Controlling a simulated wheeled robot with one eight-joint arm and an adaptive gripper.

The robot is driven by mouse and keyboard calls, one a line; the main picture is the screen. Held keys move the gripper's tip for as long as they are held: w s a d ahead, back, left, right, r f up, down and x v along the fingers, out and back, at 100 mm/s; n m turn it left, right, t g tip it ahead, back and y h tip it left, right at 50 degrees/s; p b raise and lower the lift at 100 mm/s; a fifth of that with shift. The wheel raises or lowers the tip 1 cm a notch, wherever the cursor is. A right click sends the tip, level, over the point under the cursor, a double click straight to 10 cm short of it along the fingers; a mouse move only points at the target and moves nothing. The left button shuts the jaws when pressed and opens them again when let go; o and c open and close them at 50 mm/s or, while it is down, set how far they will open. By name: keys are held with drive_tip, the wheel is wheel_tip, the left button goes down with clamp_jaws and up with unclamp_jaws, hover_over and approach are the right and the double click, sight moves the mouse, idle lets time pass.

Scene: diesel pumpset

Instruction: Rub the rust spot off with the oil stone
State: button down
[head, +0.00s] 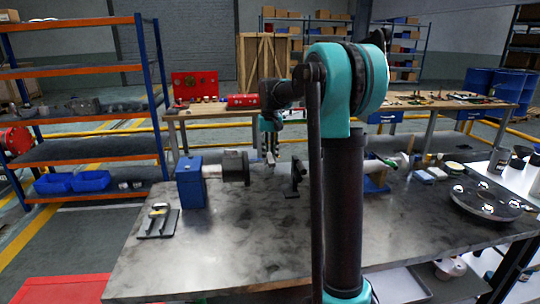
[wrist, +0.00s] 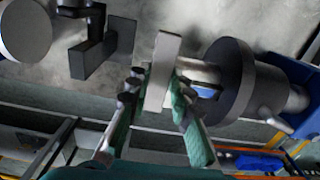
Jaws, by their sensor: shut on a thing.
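My gripper (wrist: 155,88) is shut on a pale grey block, the oil stone (wrist: 163,62), in the wrist view. The stone stands between the teal and dark fingers. Just right of it is the end of a metal shaft (wrist: 196,70) with a brownish tint; I cannot tell whether they touch. A wide grey flange (wrist: 234,80) sits around the shaft. In the head view my gripper (head: 268,150) points down right of the flange (head: 235,167), which is carried by a blue housing (head: 191,182). I cannot make out the rust spot clearly.
A dark bracket (head: 294,180) stands on the metal bench (head: 230,250) right of my gripper; it also shows in the wrist view (wrist: 88,58). A small tray with tools (head: 157,220) lies at front left. A round plate (head: 486,199) is at right. The front bench is clear.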

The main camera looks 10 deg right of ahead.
drive_tip(key=shift+w+f, duration=0.1)
drive_tip(key=shift+w, duration=1.05)
drive_tip(key=shift+s+f, duration=0.1)
drive_tip(key=shift+s, duration=1.15)
drive_tip(key=shift+w, duration=1.25)
drive_tip(key=shift+s, duration=0.1)
drive_tip(key=shift+s, duration=0.1)
drive_tip(key=shift+s, duration=1)
drive_tip(key=shift+w, duration=1.2)
drive_tip(key=shift+r, duration=3.55)
